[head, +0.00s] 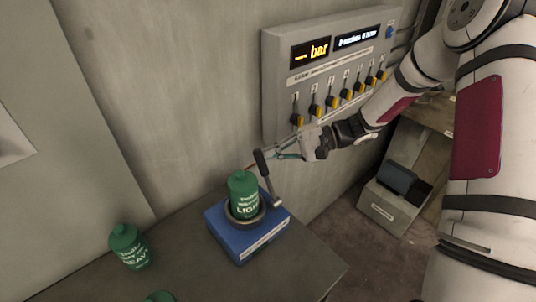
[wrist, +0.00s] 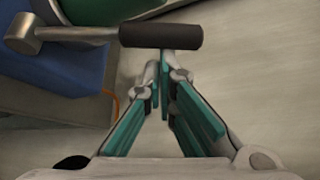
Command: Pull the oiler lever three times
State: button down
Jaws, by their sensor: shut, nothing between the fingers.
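The oiler is a blue box (head: 245,235) with a metal cup on top, at the end of the grey bench. A green bottle labelled "LIGHT" (head: 243,192) stands upright in the cup. The lever is a metal crank arm (head: 273,190) on the box's right side, with a black cylindrical grip (head: 262,162) at its raised end. In the wrist view the black grip (wrist: 162,36) lies crosswise just beyond my fingertips. My gripper (head: 279,156) is shut and empty beside the grip; it also shows in the wrist view (wrist: 165,72). Whether the fingertips touch the grip is unclear.
A green bottle labelled "HEAVY" (head: 129,247) stands on the bench (head: 190,262), and another green top (head: 160,297) shows at the bottom edge. A wall panel (head: 280,75) with a "bar" display and several yellow-tipped levers is behind my gripper. A drawer (head: 395,205) stands low at right.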

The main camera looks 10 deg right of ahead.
jog(key=s+d+r+n+g+y+p, duration=0.1)
jog(key=s+d+n+y+p, duration=0.3)
jog(key=s+n, duration=0.5)
jog(key=shift+s+d+r+n+y, duration=0.2)
jog(key=shift+d+n+y, duration=0.4)
jog(key=shift+d+y, duration=0.55)
jog(key=w+d+b, duration=0.3)
jog(key=w+d, duration=0.1)
jog(key=d, duration=0.4)
jog(key=shift+d+f, duration=0.3)
jog(key=shift+f, duration=0.15)
